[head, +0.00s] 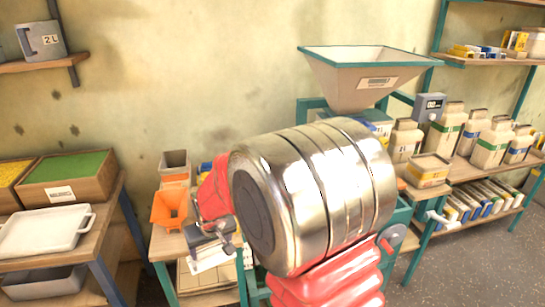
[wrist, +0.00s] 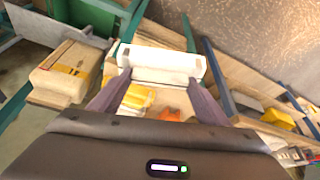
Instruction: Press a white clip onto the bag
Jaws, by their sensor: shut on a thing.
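My gripper (head: 212,240) is at the end of my arm, left of the large metal arm link in the head view. Its jaws are shut on a white clip (head: 210,262). In the wrist view the two dark fingers (wrist: 162,82) hold the wide white clip (wrist: 162,60) at their tips. A beige block-like thing with a yellow band (wrist: 68,72) is left of the clip, apart from it; a similar one (head: 427,171) stands on the bench in the head view. It may be the bag, but I cannot tell for sure.
A hopper (head: 362,75) stands behind my arm. Shelves with several containers (head: 493,142) are at right. A white tray (head: 45,230) lies on the left bench. My arm hides much of the middle bench.

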